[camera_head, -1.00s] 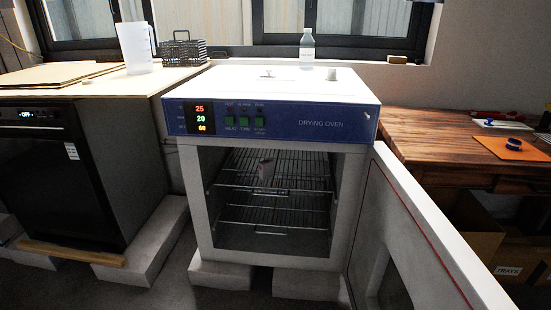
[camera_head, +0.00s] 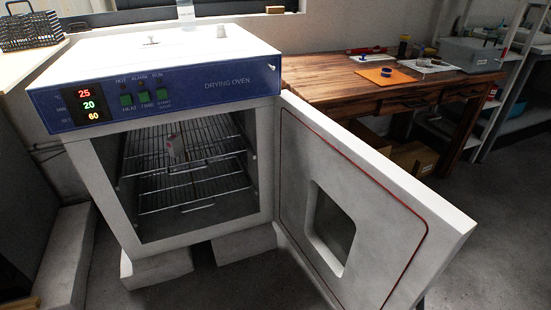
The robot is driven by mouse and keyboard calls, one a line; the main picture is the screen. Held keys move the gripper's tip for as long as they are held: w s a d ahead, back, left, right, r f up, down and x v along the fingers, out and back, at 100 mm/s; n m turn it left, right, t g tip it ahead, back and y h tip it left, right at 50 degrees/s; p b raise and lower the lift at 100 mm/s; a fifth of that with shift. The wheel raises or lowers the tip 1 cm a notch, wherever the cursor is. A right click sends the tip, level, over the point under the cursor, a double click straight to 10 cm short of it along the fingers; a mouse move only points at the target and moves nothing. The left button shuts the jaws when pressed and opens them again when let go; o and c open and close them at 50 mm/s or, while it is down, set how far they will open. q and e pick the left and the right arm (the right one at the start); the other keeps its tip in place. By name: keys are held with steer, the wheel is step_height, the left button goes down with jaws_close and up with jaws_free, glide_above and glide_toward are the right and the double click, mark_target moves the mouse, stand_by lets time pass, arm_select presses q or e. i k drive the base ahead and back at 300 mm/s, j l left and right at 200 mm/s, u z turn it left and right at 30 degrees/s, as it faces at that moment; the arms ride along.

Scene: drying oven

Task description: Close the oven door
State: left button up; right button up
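The drying oven (camera_head: 180,85) stands at the left and centre of the head view, with a blue control panel and lit digits. The oven door (camera_head: 390,215) is white with a red seal line and a small window. It is swung wide open to the right, hinged at the oven's right front edge. Its far edge reaches toward the right foreground. Neither of my grippers is in view.
A wooden table (camera_head: 335,82) with an orange mat (camera_head: 385,76) stands behind the door at the right. A shelf rack stands at the far right. Cardboard boxes (camera_head: 412,158) sit under the table. The floor (camera_head: 490,260) right of the door is clear.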

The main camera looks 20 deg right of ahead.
mark_target(373, 236)
steer(key=l+u, duration=0.1)
steer(key=l, duration=0.4)
steer(key=k+l, duration=0.1)
steer(key=l, duration=0.35)
steer(key=k+l+u, duration=0.15)
steer(key=l, duration=0.85)
steer(key=u, duration=0.05)
